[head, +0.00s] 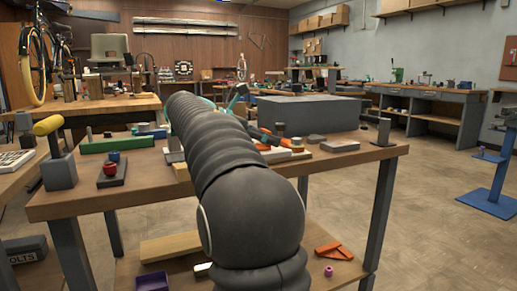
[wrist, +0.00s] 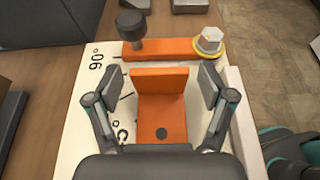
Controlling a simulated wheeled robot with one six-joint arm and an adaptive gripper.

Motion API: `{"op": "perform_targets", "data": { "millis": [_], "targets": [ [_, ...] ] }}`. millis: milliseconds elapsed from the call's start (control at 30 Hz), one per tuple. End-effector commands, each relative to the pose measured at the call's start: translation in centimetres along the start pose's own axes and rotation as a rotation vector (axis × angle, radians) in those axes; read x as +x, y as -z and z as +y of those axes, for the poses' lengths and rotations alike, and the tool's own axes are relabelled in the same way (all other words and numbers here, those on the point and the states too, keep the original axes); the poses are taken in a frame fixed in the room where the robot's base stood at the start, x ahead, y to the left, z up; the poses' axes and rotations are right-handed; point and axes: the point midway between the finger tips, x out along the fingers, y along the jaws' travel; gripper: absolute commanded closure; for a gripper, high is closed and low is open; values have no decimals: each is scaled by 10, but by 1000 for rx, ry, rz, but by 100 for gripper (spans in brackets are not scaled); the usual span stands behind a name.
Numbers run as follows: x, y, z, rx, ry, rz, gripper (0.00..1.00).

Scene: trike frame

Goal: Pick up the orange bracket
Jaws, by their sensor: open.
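The orange bracket (wrist: 161,112), an angled piece with an upright flange and a dark hole in its flat part, sits on a white board (wrist: 82,128) with dark angle markings. My gripper (wrist: 168,84) is open, with one finger on each side of the bracket. A narrow gap shows between each finger pad and the flange, so it is not gripped. In the head view my own arm covers the gripper and most of this spot. Orange pieces (head: 273,155) show just right of the arm there, but I cannot tell which is the bracket.
Beyond the bracket lies an orange bar (wrist: 172,49) with a dark knob (wrist: 132,25) and a hex nut on a yellow washer (wrist: 209,40). A large grey block (head: 310,113) stands at the table's back right. Another orange piece (head: 333,251) lies on the lower shelf.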

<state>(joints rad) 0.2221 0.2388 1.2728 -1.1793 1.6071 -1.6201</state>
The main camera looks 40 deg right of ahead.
Motion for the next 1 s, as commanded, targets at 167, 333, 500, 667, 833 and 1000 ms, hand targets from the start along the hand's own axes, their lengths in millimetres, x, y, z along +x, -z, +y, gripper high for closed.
{"op": "perform_targets", "data": {
  "millis": [167,333,500,667,833,1000],
  "targets": [
    [0,0,0,0,-1,0,19],
    [0,0,0,0,-1,0,54],
    [0,0,0,0,-1,0,96],
    [0,-1,0,1,-1,-1,100],
    [-1,-3,0,1,-1,-1,100],
    [-6,-14,0,2,-1,-1,100]
  ]
}}
